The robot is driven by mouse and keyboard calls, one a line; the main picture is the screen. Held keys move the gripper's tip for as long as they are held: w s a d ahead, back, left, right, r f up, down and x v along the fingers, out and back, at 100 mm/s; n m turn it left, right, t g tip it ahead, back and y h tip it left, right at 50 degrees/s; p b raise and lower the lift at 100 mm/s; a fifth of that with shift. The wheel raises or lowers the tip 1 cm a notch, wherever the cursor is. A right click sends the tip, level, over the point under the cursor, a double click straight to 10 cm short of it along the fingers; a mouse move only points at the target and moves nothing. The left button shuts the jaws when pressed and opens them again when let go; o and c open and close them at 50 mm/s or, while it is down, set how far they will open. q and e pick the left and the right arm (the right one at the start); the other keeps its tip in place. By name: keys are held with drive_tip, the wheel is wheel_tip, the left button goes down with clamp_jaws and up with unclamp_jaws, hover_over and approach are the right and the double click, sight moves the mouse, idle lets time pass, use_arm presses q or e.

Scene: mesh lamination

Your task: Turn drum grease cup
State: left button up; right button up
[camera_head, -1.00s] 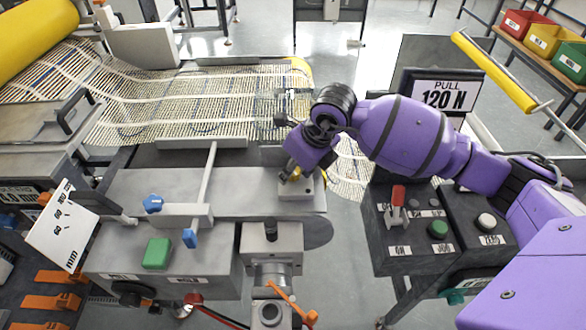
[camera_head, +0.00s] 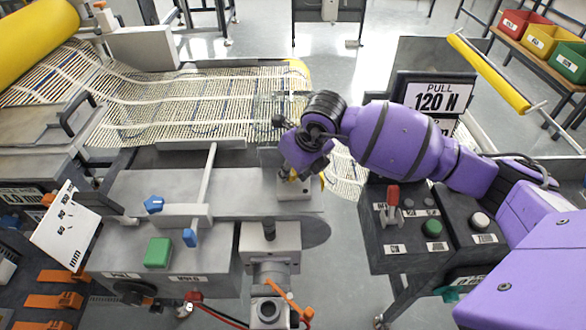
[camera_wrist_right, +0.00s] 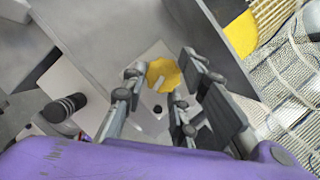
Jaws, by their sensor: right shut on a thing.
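The drum grease cup is a yellow, many-sided cap (camera_wrist_right: 160,72) on a pale grey block in the right wrist view. In the head view the block (camera_head: 293,190) sits at the right end of the grey machine plate, with a bit of yellow under my gripper. My right gripper (camera_head: 294,176) points down onto it from above. In the right wrist view its fingers (camera_wrist_right: 166,88) stand on both sides of the cap, shut on it. The gripper hides most of the cap in the head view. My left gripper is not in view.
A control box (camera_head: 425,228) with a red lever and buttons stands right of the machine. A "PULL 120 N" sign (camera_head: 437,97) is behind my right forearm. Striped mesh (camera_head: 190,95) runs behind the plate. A blue knob (camera_head: 153,204) and green button (camera_head: 158,252) are at left.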

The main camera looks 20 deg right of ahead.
drive_tip(key=shift+s+a, duration=0.1)
drive_tip(key=shift+a, duration=0.25)
clamp_jaws()
drive_tip(key=o, duration=0.8)
unclamp_jaws()
drive_tip(key=shift+o, duration=0.9)
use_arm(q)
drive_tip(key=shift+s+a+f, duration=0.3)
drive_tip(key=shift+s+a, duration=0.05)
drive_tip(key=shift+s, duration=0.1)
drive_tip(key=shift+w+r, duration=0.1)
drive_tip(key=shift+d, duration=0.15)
use_arm(e)
drive_tip(key=v, duration=1.2)
drive_tip(key=shift+s+f, duration=0.1)
